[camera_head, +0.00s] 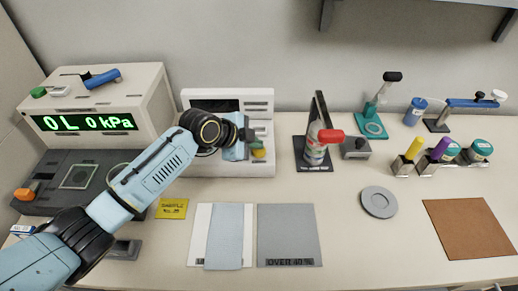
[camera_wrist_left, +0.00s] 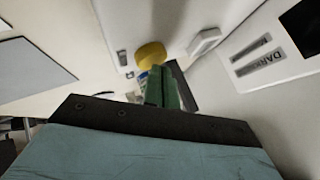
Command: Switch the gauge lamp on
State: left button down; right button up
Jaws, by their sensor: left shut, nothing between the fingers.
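A white upright instrument box (camera_head: 200,103) with a dark display stands at the back, left of the middle. Its front also fills the right of the left wrist view (camera_wrist_left: 240,98), with a label partly reading DARK. A small white switch-like block (camera_wrist_left: 204,42) sticks out from it there. A yellow knob (camera_head: 258,154) is low on its right side in the head view, and a yellow round part shows in the wrist view (camera_wrist_left: 151,55). My left gripper (camera_head: 256,143) is shut and empty in front of this box, close to the yellow knob. I cannot tell whether it touches. My right gripper is not in view.
A box with a green kPa readout (camera_head: 88,122) stands at the left.

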aim_at(255, 151)
pick_arm(q)
jog(key=shift+f+b, duration=0.4)
jog(key=shift+f, duration=0.3)
dwell(0.4)
jog(key=shift+r, duration=0.1)
jog(key=shift+r+p, duration=1.15)
jog(key=shift+r, duration=0.05)
jog(key=shift+r, duration=0.1)
notch_tip(255, 151, up, 5)
jog(key=p, duration=0.4)
jog(key=shift+p, duration=0.3)
